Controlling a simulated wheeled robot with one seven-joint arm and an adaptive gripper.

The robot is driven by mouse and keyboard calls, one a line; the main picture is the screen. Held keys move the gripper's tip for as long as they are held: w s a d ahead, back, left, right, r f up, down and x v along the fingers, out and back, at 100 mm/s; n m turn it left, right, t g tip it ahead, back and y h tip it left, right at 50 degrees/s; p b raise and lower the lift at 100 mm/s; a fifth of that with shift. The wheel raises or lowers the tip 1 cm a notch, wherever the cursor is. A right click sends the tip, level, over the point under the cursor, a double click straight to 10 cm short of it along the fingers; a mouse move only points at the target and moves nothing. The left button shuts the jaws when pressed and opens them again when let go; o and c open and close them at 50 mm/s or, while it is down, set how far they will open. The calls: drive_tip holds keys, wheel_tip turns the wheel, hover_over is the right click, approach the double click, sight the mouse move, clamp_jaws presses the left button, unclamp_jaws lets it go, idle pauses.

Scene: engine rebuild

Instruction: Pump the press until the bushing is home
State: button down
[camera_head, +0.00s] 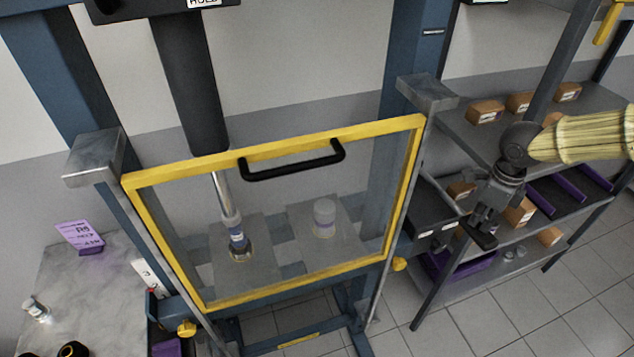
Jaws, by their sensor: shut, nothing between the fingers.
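The blue press frame (412,60) fills the middle of the view. Its dark cylinder (188,85) hangs down, and the bright ram (222,195) reaches down behind a yellow-framed clear guard (272,158) with a black handle (292,162). The ram's end meets a small stacked part with a dark blue band (238,238) above a plate; how deep the bushing sits cannot be told. A second pale cylindrical part (324,217) stands on the plate to the right. My gripper (480,238) is shut and empty, right of the press, apart from the guard. No pump lever is clearly visible.
A shelf rack (545,225) with brown boxes (486,112) and purple trays stands behind my gripper. A grey table (95,292) at left holds a purple sign (80,236) and a small metal part (36,310). Open tiled floor (500,310) lies at the lower right.

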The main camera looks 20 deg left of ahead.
sight(478, 227)
drive_tip(key=shift+f+b, duration=1.15)
drive_tip(key=shift+f, duration=3.2)
wheel_tip(478, 227, up, 6)
drive_tip(key=p, duration=0.4)
drive_tip(key=shift+f, duration=0.2)
wheel_tip(478, 227, up, 11)
drive_tip(key=shift+f, duration=0.15)
drive_tip(key=shift+f, duration=0.15)
drive_tip(key=shift+f+b, duration=1.9)
drive_tip(key=shift+f, duration=6.2)
wheel_tip(478, 227, up, 6)
drive_tip(key=p, duration=0.4)
wheel_tip(478, 227, up, 10)
drive_tip(key=shift+r, duration=0.2)
